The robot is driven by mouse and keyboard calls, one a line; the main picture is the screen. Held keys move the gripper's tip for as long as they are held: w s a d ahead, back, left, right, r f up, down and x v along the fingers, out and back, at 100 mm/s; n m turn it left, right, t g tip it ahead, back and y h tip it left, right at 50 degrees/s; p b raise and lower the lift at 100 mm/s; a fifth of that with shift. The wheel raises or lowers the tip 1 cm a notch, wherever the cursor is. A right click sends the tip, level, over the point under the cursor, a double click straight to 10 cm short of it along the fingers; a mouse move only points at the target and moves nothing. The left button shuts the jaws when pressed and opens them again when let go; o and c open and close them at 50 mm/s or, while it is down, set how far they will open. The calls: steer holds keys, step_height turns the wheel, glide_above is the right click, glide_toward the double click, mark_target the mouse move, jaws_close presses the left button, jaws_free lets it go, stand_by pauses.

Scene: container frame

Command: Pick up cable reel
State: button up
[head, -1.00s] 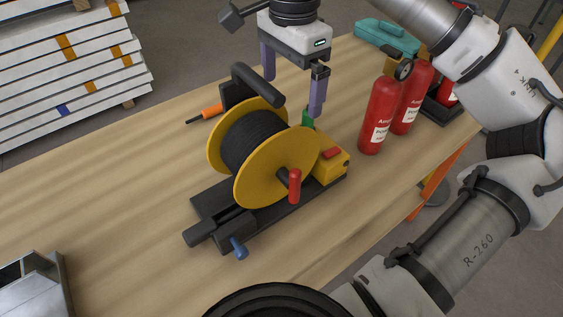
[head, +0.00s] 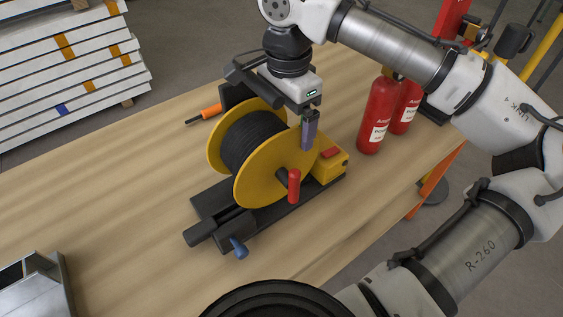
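The cable reel (head: 281,173) has yellow flanges, a black wound core and a red crank grip, and stands on a black base on the wooden table. My gripper (head: 298,135) is low over the reel's upper right side, pointing down. One purple-grey finger shows in front of the yellow flange near the yellow box. The other finger is hidden behind the handle bar and reel, so I cannot tell its opening or whether it touches anything.
Red fire extinguishers (head: 378,115) stand to the right of the reel. A yellow box (head: 331,165) is fixed on the reel's base. A metal bin (head: 36,284) sits at the lower left.

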steer(key=c, duration=1.4)
steer(key=shift+r, duration=0.15)
